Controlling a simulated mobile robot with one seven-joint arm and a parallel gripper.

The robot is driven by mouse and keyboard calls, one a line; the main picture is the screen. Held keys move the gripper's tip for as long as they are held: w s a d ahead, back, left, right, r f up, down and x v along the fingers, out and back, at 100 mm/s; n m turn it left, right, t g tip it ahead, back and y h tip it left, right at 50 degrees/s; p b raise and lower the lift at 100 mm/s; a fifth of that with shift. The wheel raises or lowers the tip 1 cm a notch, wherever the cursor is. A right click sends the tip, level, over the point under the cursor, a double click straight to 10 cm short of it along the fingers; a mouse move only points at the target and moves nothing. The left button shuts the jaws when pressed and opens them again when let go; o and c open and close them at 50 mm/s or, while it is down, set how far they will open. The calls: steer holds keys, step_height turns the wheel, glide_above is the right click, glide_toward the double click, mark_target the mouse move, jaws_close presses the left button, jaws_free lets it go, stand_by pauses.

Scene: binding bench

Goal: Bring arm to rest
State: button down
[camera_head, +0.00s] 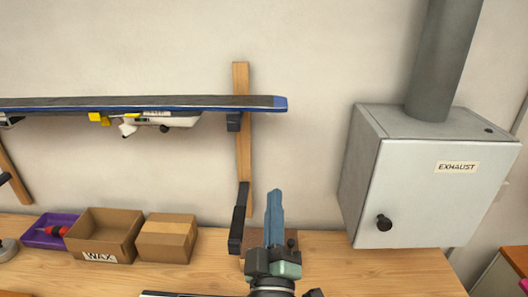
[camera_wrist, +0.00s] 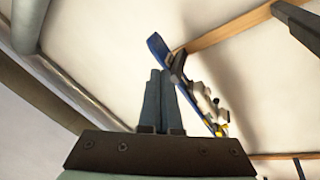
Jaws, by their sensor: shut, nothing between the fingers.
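My gripper (camera_head: 274,194) points upward above the wooden bench (camera_head: 340,272), at the lower middle of the head view. Its two blue-grey fingers are together with nothing between them. In the wrist view my gripper (camera_wrist: 160,75) also shows with its fingers side by side, against the wall. The lower part of my arm is cut off by the bottom edge of the head view.
A ski (camera_head: 200,102) rests on wall brackets at the upper left. A grey exhaust cabinet (camera_head: 425,190) with a pipe (camera_head: 442,60) stands to the right. A purple tray (camera_head: 45,242), an open carton (camera_head: 103,250) and a closed box (camera_head: 166,240) stand at the left.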

steer(key=s+d+r+m+t+h, duration=0.1)
steer(key=s+r+m, duration=0.15)
steer(key=r, duration=0.75)
steer(key=s+r+m+t+h, duration=0.15)
steer(key=r+m, duration=0.25)
steer(key=r, duration=0.7)
steer(key=s+a+r+m+t+y, duration=0.2)
steer(key=s+r+m+t+y, duration=0.1)
steer(key=s+r, duration=0.7)
step_height(320, 180, up, 3)
steer(key=shift+s+a+r+y, duration=0.15)
steer(key=shift+s+a+y, duration=0.05)
steer(key=shift+s+y, duration=0.15)
